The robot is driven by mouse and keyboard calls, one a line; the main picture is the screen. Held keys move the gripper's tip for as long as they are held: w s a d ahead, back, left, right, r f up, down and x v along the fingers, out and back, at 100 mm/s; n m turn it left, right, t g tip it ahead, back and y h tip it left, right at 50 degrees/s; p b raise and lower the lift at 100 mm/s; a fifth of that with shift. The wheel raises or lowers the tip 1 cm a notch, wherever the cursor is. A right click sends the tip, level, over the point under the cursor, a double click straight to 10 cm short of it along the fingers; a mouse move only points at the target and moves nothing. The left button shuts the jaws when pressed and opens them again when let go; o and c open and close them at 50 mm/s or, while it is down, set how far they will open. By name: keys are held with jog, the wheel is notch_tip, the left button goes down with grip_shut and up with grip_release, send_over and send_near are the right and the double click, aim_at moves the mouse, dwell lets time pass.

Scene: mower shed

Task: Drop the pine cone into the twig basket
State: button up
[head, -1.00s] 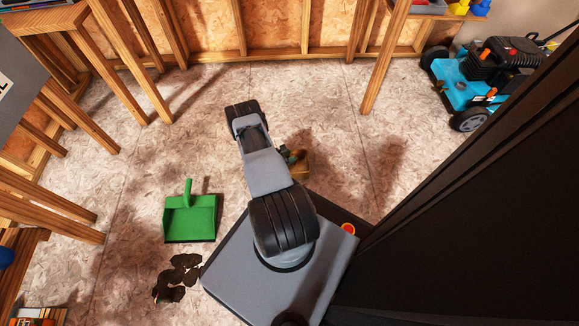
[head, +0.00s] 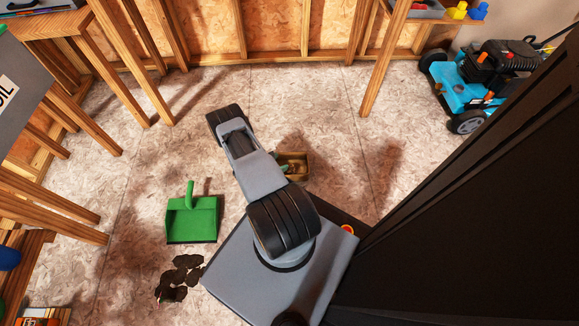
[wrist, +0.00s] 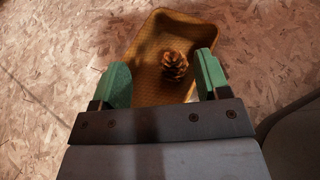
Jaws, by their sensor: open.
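The brown pine cone (wrist: 174,65) lies inside the twig basket (wrist: 191,22), seen in the wrist view near the basket's middle. My gripper (wrist: 160,78) has its two green fingers spread wide over the near part of the basket, with the cone beyond and between the tips, touching neither. In the head view the basket (head: 304,162) stands on the floor just right of my arm, which partly hides it. My gripper there is mostly hidden by the arm.
A green dustpan (head: 193,220) and dark clumps (head: 180,277) lie on the floor to the left. Wooden bench legs stand at the left and back. A blue mower (head: 482,80) is at the back right. A tall dark surface (head: 480,230) fills the right side.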

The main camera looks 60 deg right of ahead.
jog(key=p+v, duration=0.2)
jog(key=v, duration=0.6)
jog(key=shift+d, duration=0.1)
dwell(0.3)
